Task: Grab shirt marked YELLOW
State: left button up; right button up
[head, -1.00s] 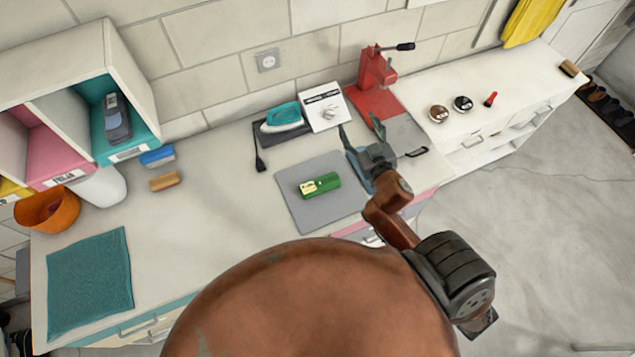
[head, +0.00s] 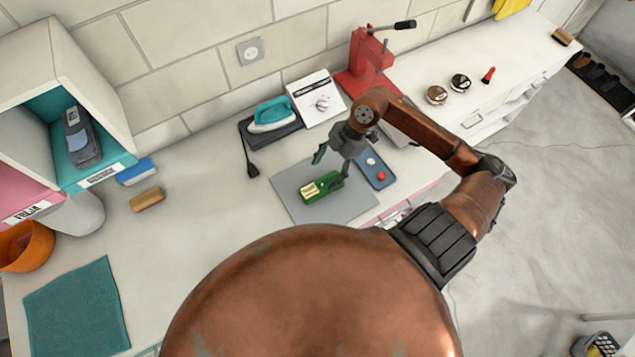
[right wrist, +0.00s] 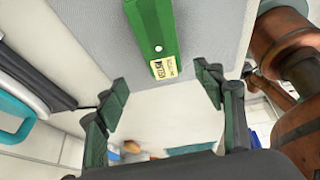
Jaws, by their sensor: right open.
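I cannot make out a shirt marked YELLOW. A yellow cloth (head: 510,7) hangs at the top right edge of the head view, mostly cut off. My right gripper (head: 331,168) is open above the grey mat (head: 288,203), just behind a small green block-like object (head: 321,188) with a pale yellow label. In the right wrist view, the open fingers (right wrist: 163,98) are empty, and the green object (right wrist: 152,25) lies beyond them with its label towards me. The label text is too small to read. My left gripper is not in view.
A blue tray (head: 379,168) with a red and a white button stands right of the gripper. Behind are a teal iron (head: 271,115), a white control box (head: 316,101) and a red press (head: 368,60). Cubbies stand at the left. A teal cloth (head: 76,310) lies front left.

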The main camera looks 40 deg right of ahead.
aim_at(322, 185)
jog(key=shift+s+d+f+h, duration=0.1)
jog(key=shift+d+f+h, duration=0.25)
jog(key=shift+d, duration=0.25)
jog(key=shift+f, duration=0.35)
jog(key=shift+s+p+x, duration=0.15)
jog(key=shift+p+x, duration=0.05)
jog(key=shift+x, duration=1.5)
jog(key=shift+s+p+x, duration=0.15)
jog(key=shift+x, duration=1.6)
jog(key=shift+w, duration=0.1)
jog(key=c, duration=1.3)
